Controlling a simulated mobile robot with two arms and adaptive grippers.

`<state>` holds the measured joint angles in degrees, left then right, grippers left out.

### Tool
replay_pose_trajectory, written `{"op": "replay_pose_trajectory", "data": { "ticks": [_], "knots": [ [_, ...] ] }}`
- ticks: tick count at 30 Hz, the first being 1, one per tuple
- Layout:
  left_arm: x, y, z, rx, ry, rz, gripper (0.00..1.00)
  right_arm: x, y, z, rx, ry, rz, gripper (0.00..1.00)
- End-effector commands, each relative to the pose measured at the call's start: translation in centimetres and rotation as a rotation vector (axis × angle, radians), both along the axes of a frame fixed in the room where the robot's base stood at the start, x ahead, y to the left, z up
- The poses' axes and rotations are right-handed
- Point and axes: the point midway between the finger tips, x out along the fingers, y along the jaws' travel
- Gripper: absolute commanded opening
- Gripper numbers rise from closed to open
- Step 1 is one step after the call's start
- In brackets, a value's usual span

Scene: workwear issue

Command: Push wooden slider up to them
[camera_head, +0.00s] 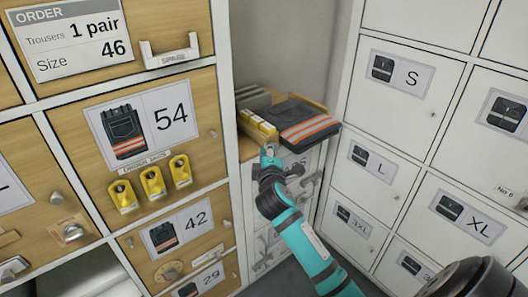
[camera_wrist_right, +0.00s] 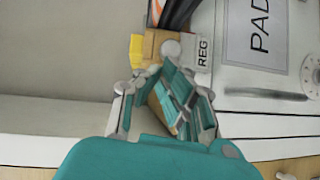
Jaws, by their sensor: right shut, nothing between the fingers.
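The wooden slider seems to be the tan block (camera_wrist_right: 155,42) in the right wrist view, just ahead of my right fingertips (camera_wrist_right: 171,50); I cannot tell whether they touch it. In the head view my right gripper (camera_head: 268,150) is shut and empty at the front edge of the wooden shelf (camera_head: 247,150). It hides part of that edge, and I cannot make out the slider there. Folded dark trousers with orange stripes (camera_head: 302,121) lie on the shelf. A yellow item (camera_head: 257,126) lies to their left, just beyond the gripper. My left gripper is not in view.
White lockers (camera_head: 400,120) stand close at the right. White drawers with handles (camera_head: 265,243) lie below the shelf. Grey items (camera_head: 252,98) lie behind the yellow one.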

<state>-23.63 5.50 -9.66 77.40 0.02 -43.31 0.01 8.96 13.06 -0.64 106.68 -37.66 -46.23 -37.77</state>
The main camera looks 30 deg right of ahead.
Motion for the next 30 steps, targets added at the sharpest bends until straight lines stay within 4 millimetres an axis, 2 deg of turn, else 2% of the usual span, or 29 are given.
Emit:
{"op": "replay_pose_trajectory", "data": {
  "ticks": [3, 7, 20, 25, 30],
  "knots": [
    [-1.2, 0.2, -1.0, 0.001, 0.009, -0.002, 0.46, 0.1, -1.7, 0.3, -0.003, 0.001, -0.004, 0.0],
    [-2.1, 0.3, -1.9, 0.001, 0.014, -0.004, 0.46, 0.1, -2.6, 0.2, -0.001, 0.001, -0.005, 0.0],
    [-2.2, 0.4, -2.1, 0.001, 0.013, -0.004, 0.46, 0.1, -2.7, 0.1, -0.001, 0.0, -0.003, 0.0],
    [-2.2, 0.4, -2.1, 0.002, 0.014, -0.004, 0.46, -1.4, -1.8, 0.2, -0.001, -0.001, -0.001, 0.0],
    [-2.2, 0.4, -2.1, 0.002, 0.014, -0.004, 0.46, -4.5, 0.1, 0.6, 0.002, 0.0, 0.0, 0.0]
  ]
}}
